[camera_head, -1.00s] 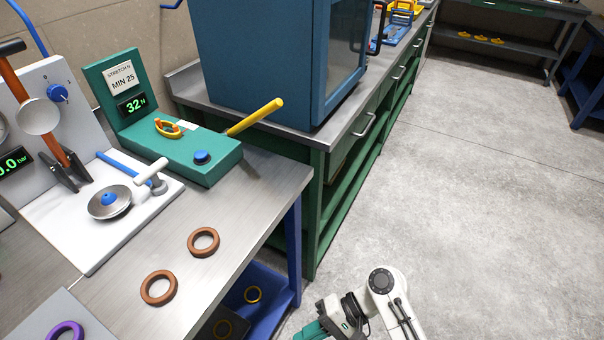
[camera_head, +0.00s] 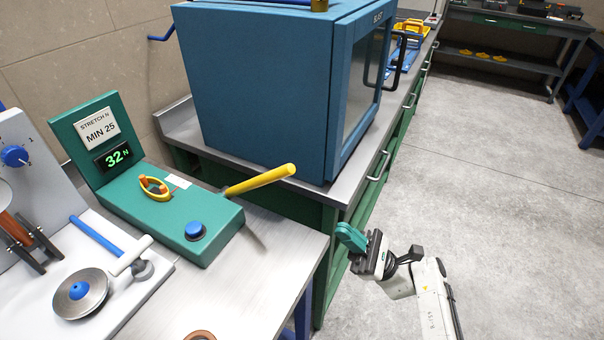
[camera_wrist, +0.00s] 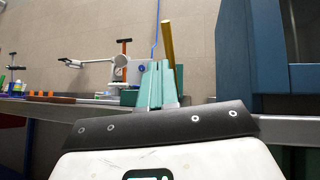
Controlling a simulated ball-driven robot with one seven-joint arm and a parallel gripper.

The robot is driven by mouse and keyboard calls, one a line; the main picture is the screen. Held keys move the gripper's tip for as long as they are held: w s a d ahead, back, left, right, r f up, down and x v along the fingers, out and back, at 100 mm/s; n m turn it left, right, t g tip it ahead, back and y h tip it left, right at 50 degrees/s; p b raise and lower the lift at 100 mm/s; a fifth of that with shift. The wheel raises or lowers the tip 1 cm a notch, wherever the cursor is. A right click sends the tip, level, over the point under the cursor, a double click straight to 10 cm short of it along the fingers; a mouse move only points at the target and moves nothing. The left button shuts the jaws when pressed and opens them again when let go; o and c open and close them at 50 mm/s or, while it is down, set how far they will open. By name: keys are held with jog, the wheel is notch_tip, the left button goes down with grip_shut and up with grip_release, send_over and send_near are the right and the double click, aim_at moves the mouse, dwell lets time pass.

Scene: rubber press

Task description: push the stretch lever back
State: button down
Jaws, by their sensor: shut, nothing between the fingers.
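The yellow stretch lever (camera_head: 260,179) sticks out from the right side of the green stretch tester (camera_head: 165,215), slanting up and to the right. The tester's display (camera_head: 117,155) reads 32 N under a "STRETCH N MIN 25" label. An orange ring sits around yellow posts (camera_head: 154,187) on its top. My gripper (camera_head: 347,236) is shut and empty, to the right of the lever and apart from it, beyond the bench edge. In the wrist view the lever (camera_wrist: 167,46) stands up just behind my teal fingers (camera_wrist: 158,88), which hide part of the tester.
A blue oven-like cabinet (camera_head: 265,90) stands on the counter behind the lever. A blue button (camera_head: 195,230) sits on the tester's front. The white press (camera_head: 90,262) with a round metal plate is at left. Open floor (camera_head: 500,200) lies to the right.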

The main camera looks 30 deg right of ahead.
aim_at(291, 174)
jog(key=shift+w+d+r+m+t, duration=0.25)
jog(key=shift+d+m+t, duration=0.05)
jog(key=shift+d, duration=0.05)
jog(key=p+x, duration=0.5)
jog(key=x, duration=0.9)
jog(key=shift+a, duration=0.1)
jog(key=shift+w, duration=0.1)
